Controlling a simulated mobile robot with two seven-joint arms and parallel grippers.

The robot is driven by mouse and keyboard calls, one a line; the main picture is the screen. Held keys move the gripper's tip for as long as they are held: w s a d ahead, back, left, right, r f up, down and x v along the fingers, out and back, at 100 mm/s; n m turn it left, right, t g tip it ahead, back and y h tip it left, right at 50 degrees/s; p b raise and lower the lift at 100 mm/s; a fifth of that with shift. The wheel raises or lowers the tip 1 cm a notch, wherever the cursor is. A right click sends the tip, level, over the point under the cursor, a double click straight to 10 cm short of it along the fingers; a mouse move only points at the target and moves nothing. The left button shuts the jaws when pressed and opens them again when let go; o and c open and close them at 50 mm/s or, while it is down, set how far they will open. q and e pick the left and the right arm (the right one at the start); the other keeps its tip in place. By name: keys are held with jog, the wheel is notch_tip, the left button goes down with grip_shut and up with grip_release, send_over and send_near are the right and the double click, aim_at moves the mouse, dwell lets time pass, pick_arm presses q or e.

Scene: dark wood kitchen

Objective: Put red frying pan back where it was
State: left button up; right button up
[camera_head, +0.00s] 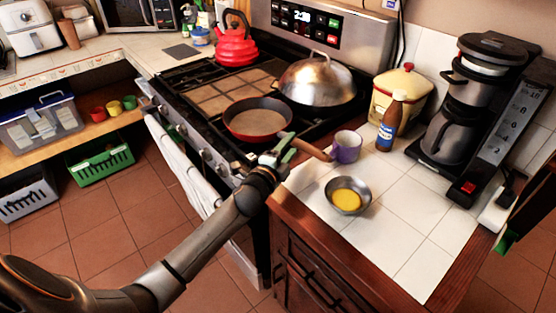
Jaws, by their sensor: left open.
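The red frying pan (257,119) rests on the stove's front right area. Its dark inside faces up, and its brown wooden handle (312,150) points right, over the edge of the tiled counter. My left gripper (283,150) is at the near end of the handle, where the handle joins the pan. It is open. I cannot tell whether its fingers touch the handle. My right gripper is not in view.
The stove (192,94) also bears a red kettle (235,42) and a large metal dome lid (316,80). A purple cup (346,147), a brown bottle (390,124) and a metal bowl (347,208) with yellow contents stand close by on the right counter. Its front tiles are clear.

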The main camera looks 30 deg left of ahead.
pick_arm(q)
jog(key=s, duration=0.7)
jog(key=shift+s+r, duration=0.2)
jog(key=shift+s, duration=0.2)
jog(key=s+d+f+n+g, duration=0.2)
jog(key=s+f+n+g, duration=0.25)
jog(key=s, duration=0.55)
jog(key=s+d+f+n+g, duration=0.1)
jog(key=s+f+n+g, duration=0.35)
jog(key=s, duration=0.45)
jog(key=s+d+f+n+g, duration=0.2)
jog(key=s+f+n+g, duration=0.3)
jog(key=s, duration=0.5)
jog(key=w+d+f+t+h, duration=0.1)
jog(key=w+d+f+t, duration=0.1)
jog(key=f, duration=0.2)
jog(key=w+d+f+t+h, duration=0.1)
jog(key=w+d+f+t, duration=0.1)
jog(key=f, duration=0.3)
jog(key=shift+d+f+t, duration=0.15)
jog(key=shift+d+t, duration=0.05)
jog(key=shift+t, duration=0.6)
